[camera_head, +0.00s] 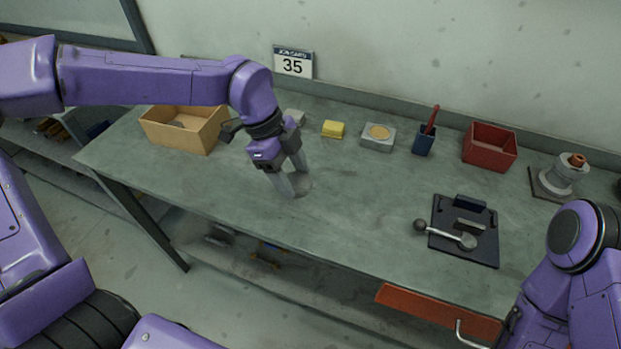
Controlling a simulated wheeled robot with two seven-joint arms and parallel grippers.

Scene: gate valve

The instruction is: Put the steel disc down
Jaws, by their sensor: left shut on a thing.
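The steel disc (304,187) is a small grey round piece at the fingertips of my left gripper (292,182), low over the front middle of the workbench (350,215). My left gripper points down and is shut on the disc. The fingers hide part of the disc. I cannot tell whether the disc touches the bench top. My right arm shows at the lower right, but its gripper is out of view.
A cardboard box (172,136), a yellow block (333,129), a grey block with a tan round top (378,137), a blue holder (423,143), a red bin (489,146) and a valve part (562,176) line the back. A dark fixture (470,243) with a lever lies right. Bench around the disc is clear.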

